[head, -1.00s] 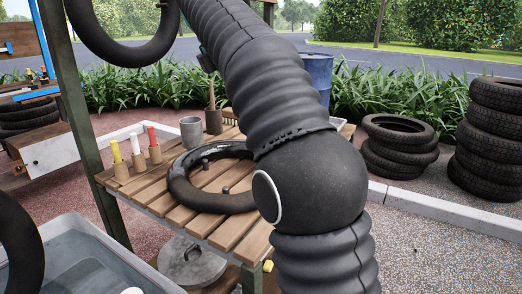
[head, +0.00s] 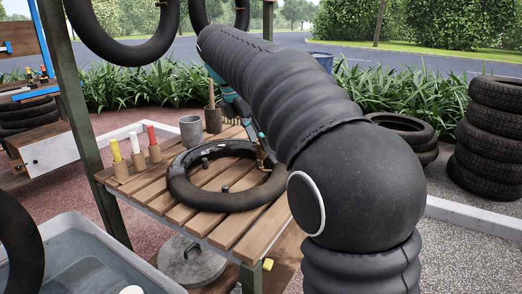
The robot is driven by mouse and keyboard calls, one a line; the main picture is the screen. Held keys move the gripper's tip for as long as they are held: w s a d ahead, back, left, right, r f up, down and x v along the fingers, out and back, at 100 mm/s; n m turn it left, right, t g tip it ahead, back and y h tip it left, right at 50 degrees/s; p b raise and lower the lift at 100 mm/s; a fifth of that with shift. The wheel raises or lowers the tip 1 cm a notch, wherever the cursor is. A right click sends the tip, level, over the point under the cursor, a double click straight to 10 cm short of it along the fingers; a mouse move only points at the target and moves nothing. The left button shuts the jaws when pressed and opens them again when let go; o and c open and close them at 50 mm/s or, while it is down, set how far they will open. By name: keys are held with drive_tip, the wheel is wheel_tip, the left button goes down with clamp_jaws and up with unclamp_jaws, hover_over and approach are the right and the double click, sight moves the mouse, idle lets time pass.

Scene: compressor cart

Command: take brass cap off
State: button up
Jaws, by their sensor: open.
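A black inner tube (head: 180,190) lies flat on the slatted wooden table. Two small dark upright pieces stand at it, one by its far left inner edge (head: 205,162) and one inside the ring (head: 226,189). A small brass-coloured piece (head: 262,152) shows at the tube's right side, small and partly covered by my arm; I cannot tell for certain that it is the brass cap. My gripper (head: 258,139) is open, low over the tube's right side and mostly hidden behind my arm. Whether it touches the brass-coloured piece cannot be seen.
Yellow, white and red sticks in wooden holders (head: 137,160) stand at the table's left. A grey cup (head: 191,131) and a brush in a dark holder (head: 213,118) stand at the back. A water tub (head: 80,260) is front left. Tyre stacks (head: 490,140) stand at right.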

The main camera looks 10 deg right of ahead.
drive_tip(key=shift+x, duration=1.4)
drive_tip(key=shift+c, duration=0.2)
clamp_jaws()
